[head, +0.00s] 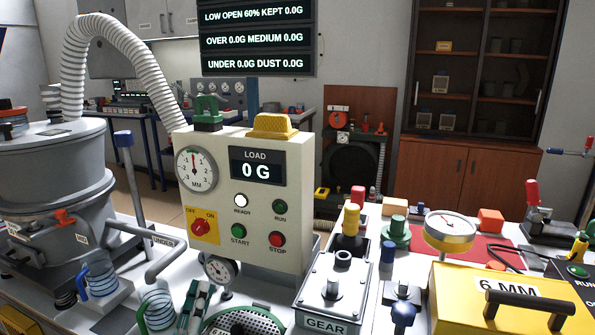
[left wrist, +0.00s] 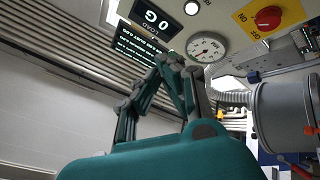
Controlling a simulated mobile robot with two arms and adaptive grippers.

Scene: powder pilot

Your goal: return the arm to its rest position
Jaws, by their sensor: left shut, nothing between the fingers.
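My left gripper (head: 199,290) is low in the head view, in front of the cream control box (head: 290,217) and below its green START button (head: 238,231). Its teal body and grey fingers fill the middle of the left wrist view (left wrist: 172,64). The fingers are together with nothing seen between them. In the left wrist view the control box appears turned over beyond the fingers, with its LOAD display (left wrist: 152,20) reading 0 G. I cannot tell the exact gap between gripper and box. My right gripper is not in view.
A grey round machine (head: 55,180) with a ribbed hose (head: 78,75) stands at left. A round mesh sieve (head: 243,322) and a GEAR box (head: 333,289) are close by on the bench. A yellow 6 MM case (head: 465,300) is at right. The bench is crowded.

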